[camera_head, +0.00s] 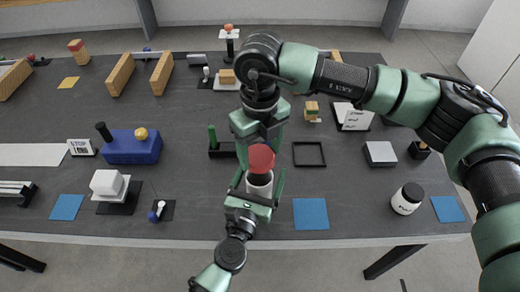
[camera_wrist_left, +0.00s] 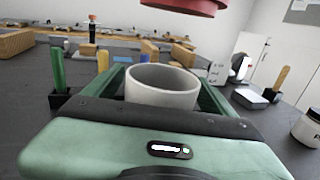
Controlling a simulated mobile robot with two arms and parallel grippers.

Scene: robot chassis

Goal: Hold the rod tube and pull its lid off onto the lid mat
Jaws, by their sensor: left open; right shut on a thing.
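The white rod tube (camera_head: 259,185) is between the fingers of my left gripper (camera_head: 259,190), which is open around it. In the left wrist view the tube (camera_wrist_left: 161,86) shows an open, hollow top. The red lid (camera_head: 261,158) is in my right gripper (camera_head: 258,140), shut on it. In the left wrist view the lid (camera_wrist_left: 188,6) hangs above the tube with a clear gap. The tube's base is hidden. A blue square mat (camera_head: 310,214) lies to the right of the tube; several similar blue mats are on the table, so I cannot tell which is the lid mat.
A white jar with a black lid (camera_head: 407,198) stands to the right. A black square frame (camera_head: 309,154) and a white-topped block (camera_head: 380,153) lie behind the blue mat. The table's front edge is close.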

